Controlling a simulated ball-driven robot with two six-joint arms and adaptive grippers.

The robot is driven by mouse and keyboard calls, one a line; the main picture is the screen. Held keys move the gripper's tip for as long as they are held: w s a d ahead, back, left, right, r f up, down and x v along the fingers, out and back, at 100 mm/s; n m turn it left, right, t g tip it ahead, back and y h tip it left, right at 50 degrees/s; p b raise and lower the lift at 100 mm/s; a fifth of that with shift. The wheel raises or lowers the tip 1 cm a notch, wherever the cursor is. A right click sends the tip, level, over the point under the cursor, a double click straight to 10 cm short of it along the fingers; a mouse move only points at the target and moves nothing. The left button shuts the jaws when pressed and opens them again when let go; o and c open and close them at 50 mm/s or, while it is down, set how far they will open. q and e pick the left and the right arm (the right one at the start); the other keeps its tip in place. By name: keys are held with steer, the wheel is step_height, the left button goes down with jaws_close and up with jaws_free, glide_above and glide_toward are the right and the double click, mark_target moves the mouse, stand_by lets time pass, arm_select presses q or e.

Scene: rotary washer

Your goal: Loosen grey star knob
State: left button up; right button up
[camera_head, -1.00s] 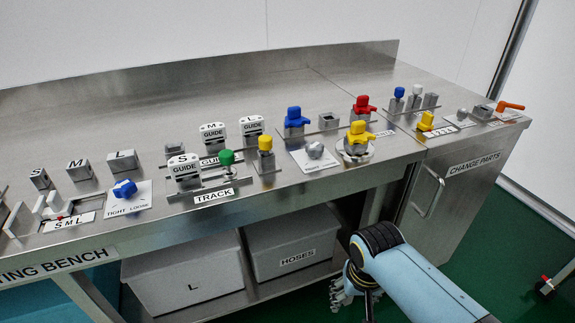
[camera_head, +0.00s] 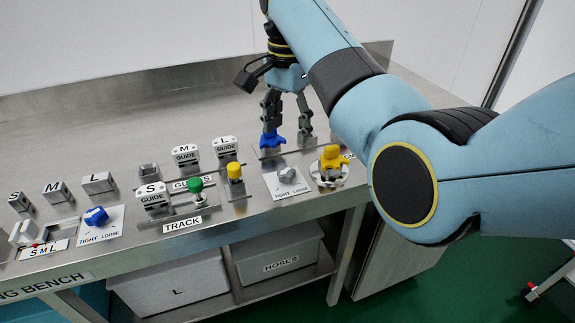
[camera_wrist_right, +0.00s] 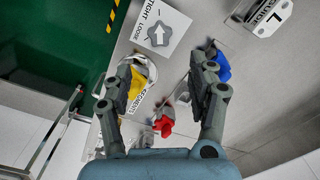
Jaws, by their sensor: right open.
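The grey star knob (camera_head: 287,174) sits on a white plate (camera_head: 276,188) near the bench's front edge. In the right wrist view the knob (camera_wrist_right: 158,35) lies on its plate marked TIGHT LOOSE, ahead of the fingertips. My right gripper (camera_head: 288,137) points down over the bench behind the knob, apart from it. Its two fingers (camera_wrist_right: 167,72) are spread open with nothing held between them. My left gripper is not in view.
A blue clamp (camera_head: 272,141) is close beside one right finger. A yellow clamp (camera_head: 333,158) stands right of the knob, and a red clamp (camera_wrist_right: 163,124) shows between the fingers in the wrist view. A green knob (camera_head: 195,186) and yellow knob (camera_head: 235,172) stand to the left.

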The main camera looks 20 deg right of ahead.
mark_target(287, 170)
step_height(287, 170, down, 11)
steer(key=shift+a+r+b, duration=0.1)
steer(key=shift+r+b, duration=0.1)
steer(key=shift+b, duration=0.15)
steer(key=shift+c, duration=0.2)
steer(key=c, duration=1.1)
